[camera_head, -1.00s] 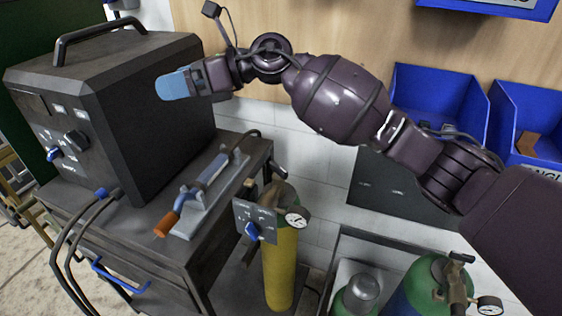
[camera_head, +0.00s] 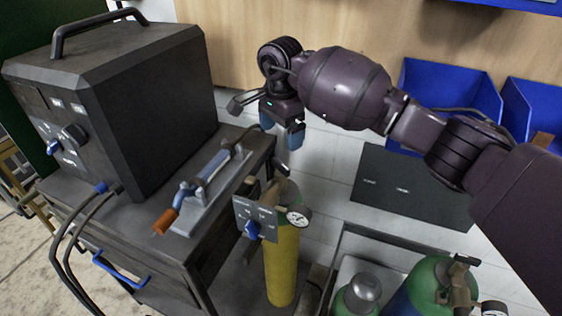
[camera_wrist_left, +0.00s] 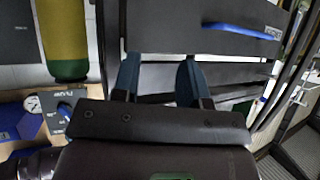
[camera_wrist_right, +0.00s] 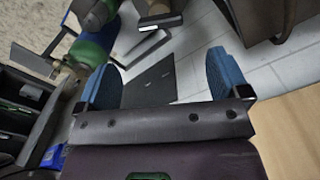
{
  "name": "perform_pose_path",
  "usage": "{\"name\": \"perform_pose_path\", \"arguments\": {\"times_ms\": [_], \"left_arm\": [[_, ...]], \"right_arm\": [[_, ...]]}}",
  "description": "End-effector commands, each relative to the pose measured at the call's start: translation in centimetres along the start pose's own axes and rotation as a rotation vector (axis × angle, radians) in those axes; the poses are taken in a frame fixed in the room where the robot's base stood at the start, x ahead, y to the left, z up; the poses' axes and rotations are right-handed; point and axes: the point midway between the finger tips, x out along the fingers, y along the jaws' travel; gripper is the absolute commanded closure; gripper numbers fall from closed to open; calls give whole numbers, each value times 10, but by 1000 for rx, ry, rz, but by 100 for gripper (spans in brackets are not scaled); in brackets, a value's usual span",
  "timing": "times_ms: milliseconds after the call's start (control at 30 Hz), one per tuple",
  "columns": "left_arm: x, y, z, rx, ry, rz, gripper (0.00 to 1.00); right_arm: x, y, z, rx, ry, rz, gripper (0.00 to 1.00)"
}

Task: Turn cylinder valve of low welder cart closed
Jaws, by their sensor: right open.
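The dark welder cart (camera_head: 105,215) stands at left in the head view, with a yellow cylinder (camera_head: 281,265) at its right side. The cylinder valve (camera_head: 272,190) is at its top, behind a grey panel with a blue knob (camera_head: 250,229) and a round gauge (camera_head: 298,217). My right gripper (camera_head: 282,138) is open and empty above the valve, fingers pointing down and apart from it. Its spread blue fingers show in the right wrist view (camera_wrist_right: 163,80). My left gripper (camera_wrist_left: 158,75) is open and empty in the left wrist view, near the blue drawer handle (camera_wrist_left: 240,30).
A welder box (camera_head: 115,100) and a torch on a stand (camera_head: 205,190) occupy the cart top. Green cylinders (camera_head: 425,285) stand in a rack at lower right. Blue bins (camera_head: 450,90) hang on the wall behind my right arm.

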Motion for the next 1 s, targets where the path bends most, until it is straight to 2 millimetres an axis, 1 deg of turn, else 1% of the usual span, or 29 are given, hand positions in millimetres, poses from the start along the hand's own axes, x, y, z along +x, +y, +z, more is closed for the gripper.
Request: {"name": "perform_pose_path", "arguments": {"times_ms": [33,300,500,700,1000], "left_arm": [[0,0,-1,0,0,0,60],[-2,0,-4,0,2,0,60],[-2,0,-5,0,3,0,60],[-3,0,-5,-1,3,-1,60],[-3,0,-6,-1,4,0,60]], "right_arm": [[8,1,1,1,-2,3,6],[55,1,1,3,-4,3,6],[81,0,1,3,-4,2,6],[93,0,1,3,-3,-1,6],[95,0,0,2,-2,-1,6]]}}
